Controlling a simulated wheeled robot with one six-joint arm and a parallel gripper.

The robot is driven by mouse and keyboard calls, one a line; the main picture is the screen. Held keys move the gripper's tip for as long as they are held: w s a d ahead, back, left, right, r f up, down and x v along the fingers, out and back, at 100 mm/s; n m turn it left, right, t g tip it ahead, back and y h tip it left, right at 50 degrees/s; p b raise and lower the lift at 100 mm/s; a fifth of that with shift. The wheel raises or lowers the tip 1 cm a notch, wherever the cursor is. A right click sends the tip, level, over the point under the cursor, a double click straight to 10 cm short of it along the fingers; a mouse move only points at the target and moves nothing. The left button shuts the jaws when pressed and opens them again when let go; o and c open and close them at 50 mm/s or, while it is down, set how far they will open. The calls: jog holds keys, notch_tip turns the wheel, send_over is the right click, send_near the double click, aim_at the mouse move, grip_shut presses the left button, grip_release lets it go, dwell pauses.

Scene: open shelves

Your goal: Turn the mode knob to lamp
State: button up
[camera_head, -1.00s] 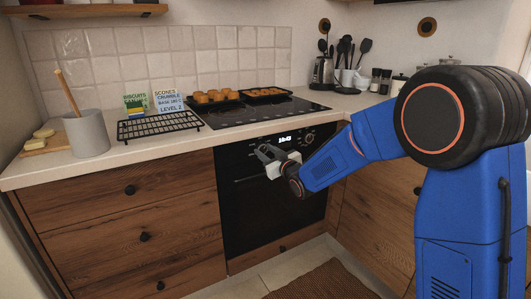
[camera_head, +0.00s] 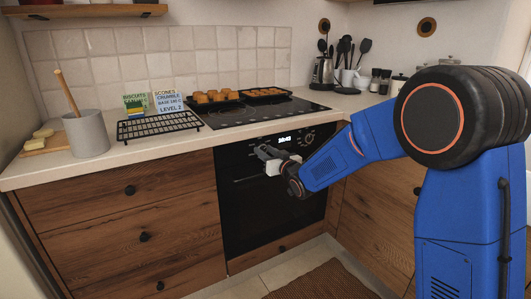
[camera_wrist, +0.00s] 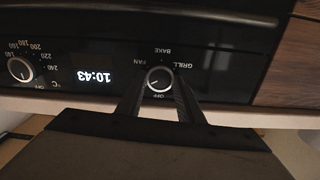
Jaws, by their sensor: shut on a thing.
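The mode knob (camera_wrist: 159,80) is a round dial on the black oven panel, seen upside down in the wrist view. Its printed words OFF, FAN, BAKE and GRILL show around it. I see no lamp label; part of the ring is hidden by a finger. The knob's light mark points toward the lower left in that view, between OFF and the left finger. My gripper (camera_wrist: 159,82) has one dark finger on each side of the knob and is shut on it. In the head view my gripper (camera_head: 264,153) reaches the oven's front and covers the knob.
The oven display (camera_wrist: 97,76) reads 10:43. A temperature knob (camera_wrist: 20,69) sits beyond it, and also shows in the head view (camera_head: 309,138). The oven handle (camera_wrist: 170,20) runs close by.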

jog(key=o, duration=1.1)
jog(key=v, duration=1.7)
jog(key=shift+s+d, duration=0.15)
jog(key=shift+d, duration=0.1)
jog(key=s+d+f+m+g+h, duration=0.1)
jog(key=s+d+m+g+h, duration=0.1)
jog(key=s+d+h, duration=0.5)
jog(key=s+d+m+g+h, duration=0.15)
jog(key=s+d, duration=0.35)
jog(key=d, duration=0.7)
jog(key=s+d+f+g, duration=0.1)
jog(key=s+d+g, duration=0.1)
jog(key=s, duration=0.6)
jog(key=s+d+f+m+g+h, duration=0.1)
jog(key=s+d+f+g, duration=0.1)
jog(key=s, duration=0.7)
jog(key=s+d+f+m+g, duration=0.1)
jog(key=s+d+g, duration=0.1)
jog(key=s, duration=0.7)
jog(key=shift+d+f+m+g+h, duration=0.25)
jog(key=shift+d+f+g, duration=0.1)
jog(key=shift+d, duration=0.2)
